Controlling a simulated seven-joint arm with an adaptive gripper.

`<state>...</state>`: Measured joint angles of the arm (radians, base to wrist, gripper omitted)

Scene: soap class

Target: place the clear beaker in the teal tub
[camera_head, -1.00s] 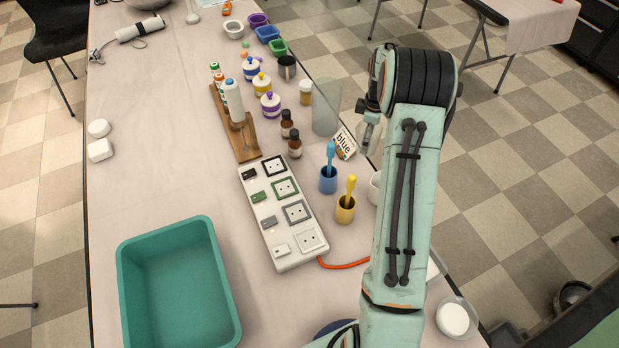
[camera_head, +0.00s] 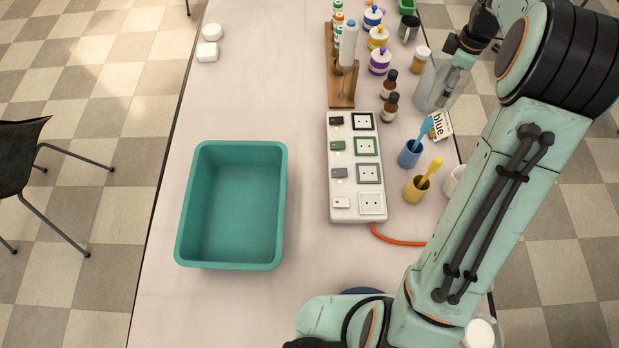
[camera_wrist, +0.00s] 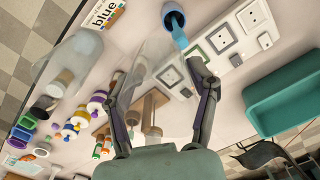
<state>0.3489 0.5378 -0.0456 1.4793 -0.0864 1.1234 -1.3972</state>
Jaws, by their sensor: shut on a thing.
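The clear beaker (camera_head: 429,92) is at the right side of the table, right of the brown bottles. My gripper (camera_head: 453,82) is at the beaker's right side in the head view, its jaws shut on the beaker. In the wrist view my gripper (camera_wrist: 168,68) has its two fingers either side of the clear glass (camera_wrist: 157,62); the beaker's outline is faint there. I cannot tell whether its base touches the table. The teal tub (camera_head: 281,205) stands empty on the left part of the table, and its edge shows in the wrist view (camera_wrist: 292,78).
A power strip (camera_head: 342,190) lies between the tub and the beaker. Near the beaker are brown bottles (camera_head: 389,108), a blue cup (camera_head: 409,155) with a toothbrush, a yellow cup (camera_head: 416,190) and a "blue" card (camera_head: 442,127). A wooden rack (camera_head: 341,95) stands behind the strip.

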